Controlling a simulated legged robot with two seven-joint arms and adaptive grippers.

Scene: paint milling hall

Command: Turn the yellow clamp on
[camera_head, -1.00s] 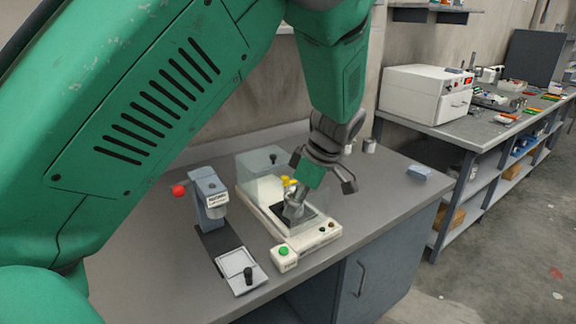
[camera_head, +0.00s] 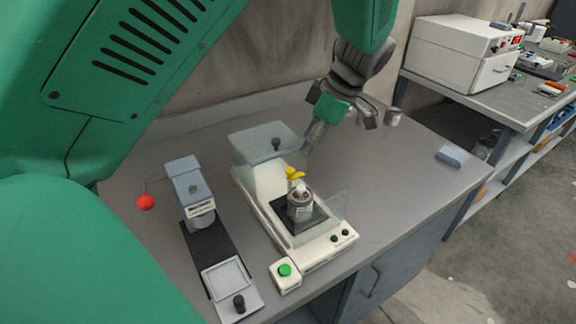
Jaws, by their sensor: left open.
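The yellow clamp (camera_head: 294,174) sits near the middle of a cream bench machine (camera_head: 265,205), just behind and above a small metal can (camera_head: 300,204) on a dark plate. A clear, box-like guard stands at the back of the machine, and a clear panel stands at its right side. My left gripper (camera_head: 341,124) hangs behind and to the right of the clamp, over the back of the table. Its fingers are spread and it is apart from the clamp. My right gripper is not in view.
A cream box with a green button (camera_head: 285,270) stands in front. A blue-grey block (camera_head: 452,156) lies at the right, and small metal cups (camera_head: 393,116) stand at the back.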

